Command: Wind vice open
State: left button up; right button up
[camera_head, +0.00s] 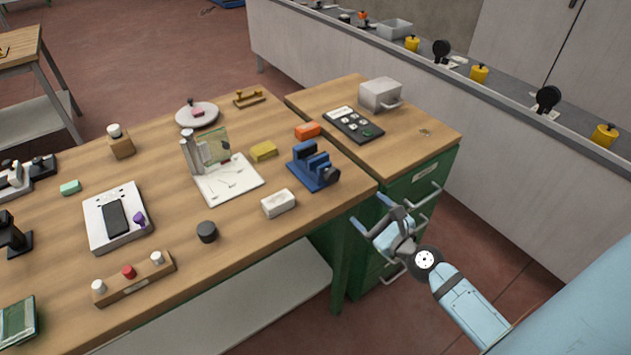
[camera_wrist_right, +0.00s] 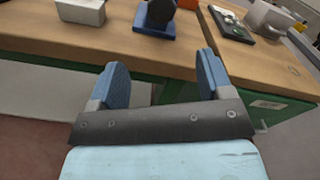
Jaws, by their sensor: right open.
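The blue vice (camera_head: 312,167) stands near the right end of the wooden bench, with a dark round part, seemingly its handle, on its right side. Two upright blue blocks show on its base; I cannot tell how wide their gap is. My right gripper (camera_head: 378,217) is open and empty, in front of the bench edge and lower right of the vice, apart from it. In the right wrist view the vice (camera_wrist_right: 154,22) is at the top, beyond the two open blue fingers (camera_wrist_right: 160,82). My left gripper does not show.
A white block (camera_head: 278,203) and a dark round knob (camera_head: 207,232) lie left of the vice. A yellow block (camera_head: 264,151) and an orange block (camera_head: 307,130) lie behind. A green drawer cabinet (camera_head: 410,190) with protruding handles stands beside my right gripper.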

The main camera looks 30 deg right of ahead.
aim_at(335, 178)
jog(key=shift+m, duration=0.4)
jog(key=w+p, duration=0.1)
jog(key=w, duration=0.3)
jog(key=w+p, duration=0.1)
jog(key=w, duration=0.3)
jog(key=w+p, duration=0.1)
jog(key=w, duration=0.4)
jog(key=shift+a+r, duration=0.1)
jog(key=shift+a, duration=0.3)
jog(key=shift+w, duration=0.55)
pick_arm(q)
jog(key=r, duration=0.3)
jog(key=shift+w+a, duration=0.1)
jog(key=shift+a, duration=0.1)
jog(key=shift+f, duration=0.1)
pick_arm(e)
jog(key=c, duration=0.9)
